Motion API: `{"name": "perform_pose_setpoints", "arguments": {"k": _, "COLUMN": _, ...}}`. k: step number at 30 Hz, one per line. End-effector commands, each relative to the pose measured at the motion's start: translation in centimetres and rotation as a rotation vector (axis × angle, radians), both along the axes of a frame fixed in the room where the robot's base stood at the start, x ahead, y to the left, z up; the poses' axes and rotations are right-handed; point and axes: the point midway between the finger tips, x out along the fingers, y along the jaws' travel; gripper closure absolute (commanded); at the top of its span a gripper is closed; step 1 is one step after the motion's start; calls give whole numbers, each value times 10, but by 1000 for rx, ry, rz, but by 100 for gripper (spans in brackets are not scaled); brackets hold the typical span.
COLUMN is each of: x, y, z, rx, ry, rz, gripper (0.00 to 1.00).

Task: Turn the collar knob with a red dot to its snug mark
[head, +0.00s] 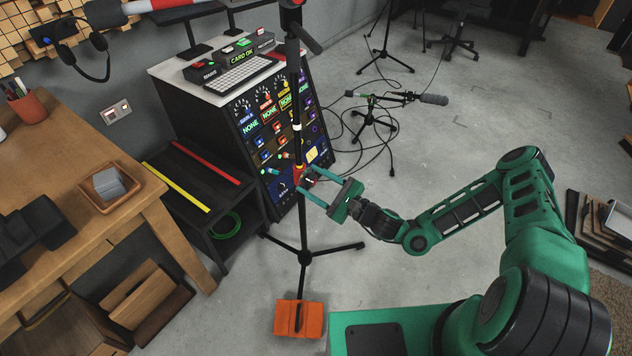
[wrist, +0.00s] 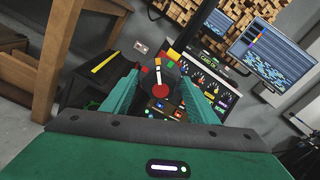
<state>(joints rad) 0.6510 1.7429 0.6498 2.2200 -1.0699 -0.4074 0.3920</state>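A black microphone stand (head: 304,228) stands upright on tripod legs. A collar with red and yellow parts (head: 299,172) is on its pole. My gripper (head: 308,180) is open, one finger to each side of the knob. Whether the fingers touch it is not clear.
A dark panel of dials and buttons (head: 262,128) stands close behind the pole. An orange sandbag (head: 299,319) lies at the stand's foot. A wooden table (head: 60,155) is at left. Another low microphone stand (head: 374,118) with cables is behind. Floor to the right is mostly clear.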

Motion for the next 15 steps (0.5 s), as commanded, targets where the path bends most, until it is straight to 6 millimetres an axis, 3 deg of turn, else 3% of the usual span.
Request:
{"name": "perform_pose_setpoints", "arguments": {"k": 8, "x": -3, "y": -4, "z": 0, "rx": 0, "ry": 1, "rz": 0, "gripper": 46}}
{"name": "perform_pose_setpoints", "arguments": {"k": 15, "x": -26, "y": -33, "z": -1, "rx": 1, "ry": 3, "rz": -3, "gripper": 46}}
